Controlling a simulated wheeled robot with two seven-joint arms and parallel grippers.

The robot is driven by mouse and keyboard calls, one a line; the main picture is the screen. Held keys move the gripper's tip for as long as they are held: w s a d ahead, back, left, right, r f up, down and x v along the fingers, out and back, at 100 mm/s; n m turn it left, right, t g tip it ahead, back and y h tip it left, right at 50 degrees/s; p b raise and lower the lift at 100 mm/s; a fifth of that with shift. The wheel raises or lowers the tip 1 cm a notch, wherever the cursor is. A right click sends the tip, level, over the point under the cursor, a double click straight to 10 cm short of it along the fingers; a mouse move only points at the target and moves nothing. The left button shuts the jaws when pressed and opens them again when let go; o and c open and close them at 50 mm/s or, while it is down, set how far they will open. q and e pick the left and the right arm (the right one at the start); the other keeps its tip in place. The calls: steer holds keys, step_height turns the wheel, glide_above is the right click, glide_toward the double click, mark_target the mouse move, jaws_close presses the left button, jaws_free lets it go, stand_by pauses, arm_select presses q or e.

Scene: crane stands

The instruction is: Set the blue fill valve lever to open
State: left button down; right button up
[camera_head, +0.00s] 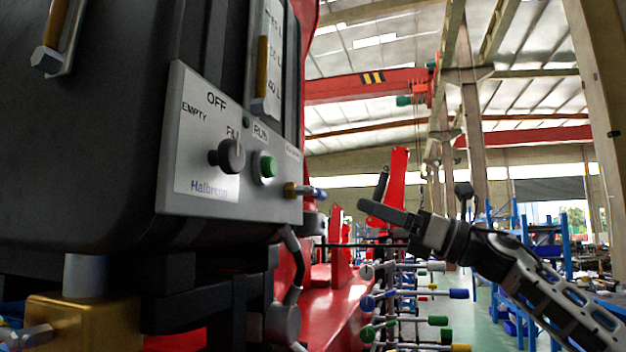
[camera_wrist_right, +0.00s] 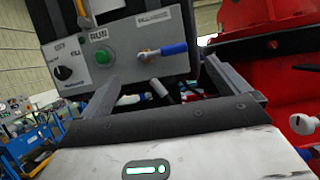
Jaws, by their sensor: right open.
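The blue fill valve lever (camera_head: 313,194) sticks out to the right from a brass valve body (camera_head: 290,190) at the lower right of the grey control panel. In the right wrist view the blue lever (camera_wrist_right: 173,49) lies nearly horizontal, its handle pointing right from the brass body. My right gripper (camera_head: 373,190) is open and empty, to the right of the lever and apart from it. In the right wrist view its two fingers (camera_wrist_right: 160,75) stand either side below the lever. My left gripper is not in view.
The panel also carries a black selector knob (camera_head: 230,156) and a green button (camera_head: 265,165). Below my right gripper are several coloured valve handles (camera_head: 430,294) on rods. A red frame (camera_head: 330,310) stands behind.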

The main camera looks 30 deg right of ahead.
mark_target(315, 189)
steer(key=p+x, duration=0.4)
steer(key=x, duration=0.6)
steer(key=shift+w+a+r+p, duration=0.1)
steer(key=shift+w+a+p, duration=0.15)
steer(key=shift+p, duration=0.15)
steer(key=shift+w+a+r, duration=0.1)
steer(key=shift+w+a, duration=0.25)
steer(key=shift+w, duration=0.2)
steer(key=shift+c, duration=0.3)
steer(key=c, duration=1.1)
